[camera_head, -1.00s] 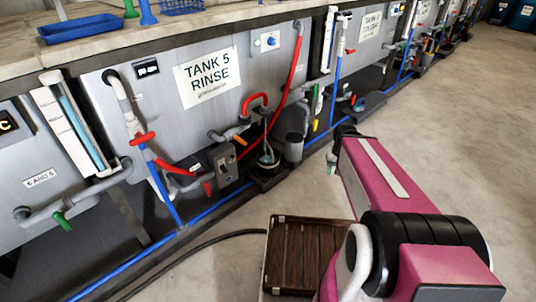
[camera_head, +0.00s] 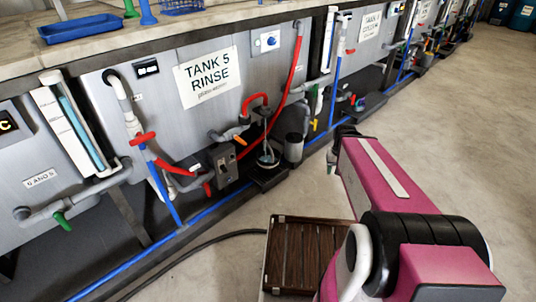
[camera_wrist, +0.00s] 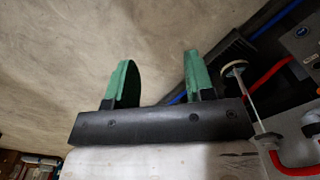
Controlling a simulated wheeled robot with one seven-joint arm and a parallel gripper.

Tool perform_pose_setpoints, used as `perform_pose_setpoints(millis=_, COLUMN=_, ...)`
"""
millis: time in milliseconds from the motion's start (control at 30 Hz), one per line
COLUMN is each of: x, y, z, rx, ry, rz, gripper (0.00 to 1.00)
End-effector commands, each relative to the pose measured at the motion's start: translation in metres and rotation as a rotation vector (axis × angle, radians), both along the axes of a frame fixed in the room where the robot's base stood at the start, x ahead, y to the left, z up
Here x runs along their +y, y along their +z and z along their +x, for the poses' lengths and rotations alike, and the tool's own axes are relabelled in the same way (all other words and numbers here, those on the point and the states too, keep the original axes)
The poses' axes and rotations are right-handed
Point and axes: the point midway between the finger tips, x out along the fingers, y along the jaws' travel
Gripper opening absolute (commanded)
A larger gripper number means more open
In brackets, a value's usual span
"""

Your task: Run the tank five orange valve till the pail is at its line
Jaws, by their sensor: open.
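Tank five (camera_head: 150,105) is a grey panel with a sign reading "TANK 5 RINSE" (camera_head: 207,76). A small orange handle (camera_head: 240,140) sits on a grey pipe low on its right side. A pail (camera_head: 267,158) stands below and right of it on a dark stand; its line and water level are too small to tell. My gripper (camera_wrist: 155,85) shows open in the wrist view, with two green fingers and nothing between them. In the head view my gripper (camera_head: 332,162) hangs right of the pail, apart from the valve and partly hidden by my arm.
A red hose (camera_head: 285,95) runs down the panel, and a red lever (camera_head: 143,138) sits on a pipe to the left. A grey cylinder (camera_head: 294,147) stands beside the pail. A slatted wooden platform (camera_head: 300,255) lies on the floor. Open floor (camera_head: 450,150) is at the right.

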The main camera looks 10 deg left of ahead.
Motion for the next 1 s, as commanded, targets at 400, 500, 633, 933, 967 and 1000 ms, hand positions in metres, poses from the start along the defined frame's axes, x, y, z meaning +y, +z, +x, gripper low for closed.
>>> perform_pose_setpoints(millis=400, x=0.000, y=0.000, z=0.000, rx=0.000, ry=0.000, rz=0.000, gripper=0.49)
perform_pose_setpoints(millis=500, x=0.001, y=-0.002, z=0.005, rx=-0.014, ry=0.006, rz=-0.006, gripper=0.49)
perform_pose_setpoints(millis=633, x=0.006, y=-0.013, z=0.028, rx=-0.093, ry=0.039, rz=-0.038, gripper=0.49)
perform_pose_setpoints(millis=933, x=0.051, y=-0.045, z=0.130, rx=-0.496, ry=0.243, rz=-0.151, gripper=0.49)
perform_pose_setpoints(millis=967, x=0.059, y=-0.048, z=0.141, rx=-0.543, ry=0.272, rz=-0.160, gripper=0.49)
perform_pose_setpoints(millis=1000, x=0.070, y=-0.050, z=0.154, rx=-0.608, ry=0.311, rz=-0.169, gripper=0.49)
